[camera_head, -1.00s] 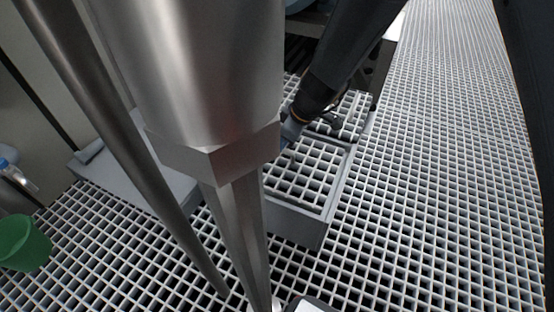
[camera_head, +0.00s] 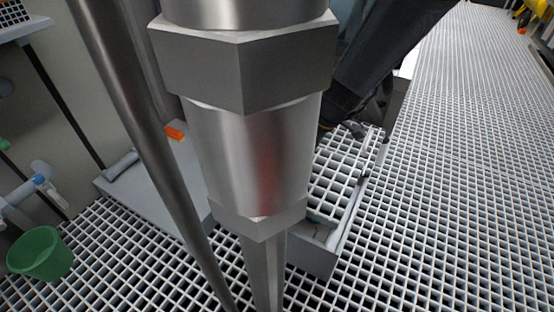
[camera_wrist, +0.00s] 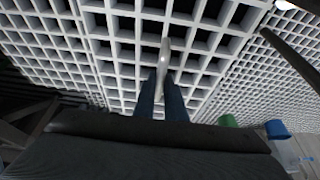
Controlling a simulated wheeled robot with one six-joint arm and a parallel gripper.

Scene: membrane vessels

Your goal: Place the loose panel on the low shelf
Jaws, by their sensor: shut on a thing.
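The loose panel (camera_head: 338,182) is a white square-grid grating. In the head view it sits over a grey open-topped box (camera_head: 312,260), partly behind a metal column. Part of the box's inside shows at the panel's near edge. My gripper's blue fingers (camera_wrist: 165,88) are shut on a bar of the white grating (camera_wrist: 125,48) in the wrist view. In the head view my dark arm reaches down to the panel's far side, and the fingertips are hidden. A low grey slab (camera_head: 160,195), possibly the low shelf, lies left of the column.
The thick metal column (camera_head: 250,150) and a thinner pole (camera_head: 140,120) stand close in front. An orange item (camera_head: 174,133) is on the slab. A green bucket (camera_head: 40,254) stands at the left. Open grating floor (camera_head: 450,180) stretches to the right.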

